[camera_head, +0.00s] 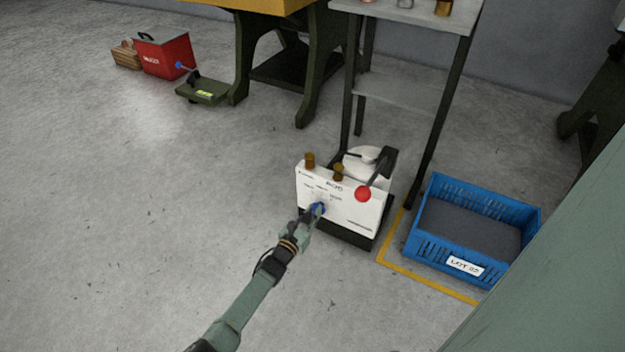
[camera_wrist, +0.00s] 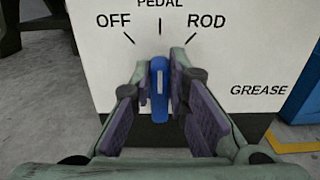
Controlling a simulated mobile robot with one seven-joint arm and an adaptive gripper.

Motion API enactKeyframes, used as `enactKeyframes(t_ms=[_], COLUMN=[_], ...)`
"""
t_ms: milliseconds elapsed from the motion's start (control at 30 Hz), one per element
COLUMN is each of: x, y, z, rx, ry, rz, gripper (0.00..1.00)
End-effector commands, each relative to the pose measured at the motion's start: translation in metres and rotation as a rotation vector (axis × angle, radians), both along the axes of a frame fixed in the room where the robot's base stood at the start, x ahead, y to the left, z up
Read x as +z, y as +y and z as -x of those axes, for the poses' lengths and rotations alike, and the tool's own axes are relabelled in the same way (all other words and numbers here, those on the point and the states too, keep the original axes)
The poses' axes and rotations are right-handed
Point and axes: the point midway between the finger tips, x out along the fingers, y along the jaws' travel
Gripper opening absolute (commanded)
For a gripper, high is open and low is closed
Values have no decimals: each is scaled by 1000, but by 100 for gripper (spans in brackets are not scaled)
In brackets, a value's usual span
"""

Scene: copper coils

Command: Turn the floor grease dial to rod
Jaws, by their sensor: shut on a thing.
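The floor grease unit (camera_head: 345,215) is a white box on a dark base, standing on the concrete floor. Its blue dial (camera_wrist: 159,88) sits on the front face, with OFF at the left, PEDAL at the top and ROD at the right. The dial stands upright, in line with the PEDAL mark. My gripper (camera_wrist: 160,85) has its two purple-padded fingers on either side of the dial, shut on it. In the head view my gripper (camera_head: 314,214) reaches the box front from the lower left and partly hides the dial.
A blue crate (camera_head: 425,245) is to the right inside yellow floor lines. A grey stand (camera_head: 400,95) is behind. Open floor lies left.

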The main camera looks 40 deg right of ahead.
Motion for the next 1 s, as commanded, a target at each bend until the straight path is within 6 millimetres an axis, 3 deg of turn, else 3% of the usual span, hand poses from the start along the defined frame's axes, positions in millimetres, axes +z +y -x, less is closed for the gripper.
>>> enactKeyframes(t_ms=[367,1000], x=[2,-2], y=[-1,-4], z=[2,9], rx=[-2,0], ry=[-86,-519], rz=[-37,-216], gripper=[0,0])
